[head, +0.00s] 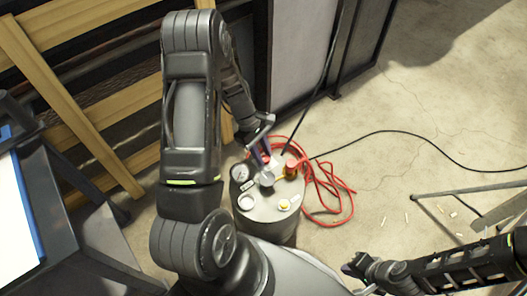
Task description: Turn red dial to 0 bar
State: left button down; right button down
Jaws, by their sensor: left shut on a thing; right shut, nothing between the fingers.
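A grey drum-shaped tank (265,211) stands on the floor with gauges and fittings on its top. My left gripper (263,154) reaches down onto the back of the tank's top and is shut on a small part there, which looks like the red dial; the fingers hide most of it. A red fitting (291,167) stands just to the right of this gripper. A round gauge (239,172) faces up on the left; its reading is too small to tell. My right gripper (353,266) is shut and empty, low over the floor at the lower right.
A coiled red hose (329,190) lies right of the tank. A black cable (420,139) crosses the concrete floor. Wooden laths (75,100) and a grey cabinet (303,45) stand behind. A metal frame (455,212) is at the right. Open floor lies between.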

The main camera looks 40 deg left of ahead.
pick_arm(q)
jog(key=n+t, duration=0.1)
jog(key=n, duration=0.2)
jog(key=shift+s, duration=0.15)
jog(key=shift+n+t, duration=0.7)
jog(key=shift+n, duration=0.9)
jog(key=shift+y, duration=0.3)
jog(key=c, duration=1.1)
grip_release()
jog(key=p+v, duration=0.2)
jog(key=v, duration=0.5)
jog(key=shift+a+r+p, duration=0.15)
jog(key=shift+r+p, duration=0.2)
jog(key=shift+p, duration=0.05)
